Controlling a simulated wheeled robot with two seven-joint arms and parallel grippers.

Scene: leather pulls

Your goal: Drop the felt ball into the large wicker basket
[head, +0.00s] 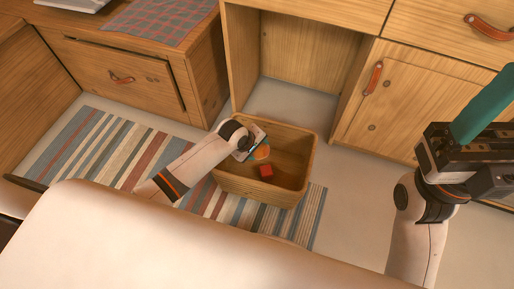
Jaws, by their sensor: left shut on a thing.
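The large wicker basket (240,188) stands on the floor, partly on the striped rug, and is open at the top. My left gripper (259,150) reaches over the basket's left rim and is over its inside. It is shut on an orange rounded thing, which looks like the felt ball (263,153). The gripper hides part of the ball. My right gripper (485,108) is at the right edge, large and close to the camera, away from the basket.
Wooden cabinets with leather pulls (373,78) stand left and right. A checked cloth (160,18) lies on the left counter. The floor right of the basket is clear.

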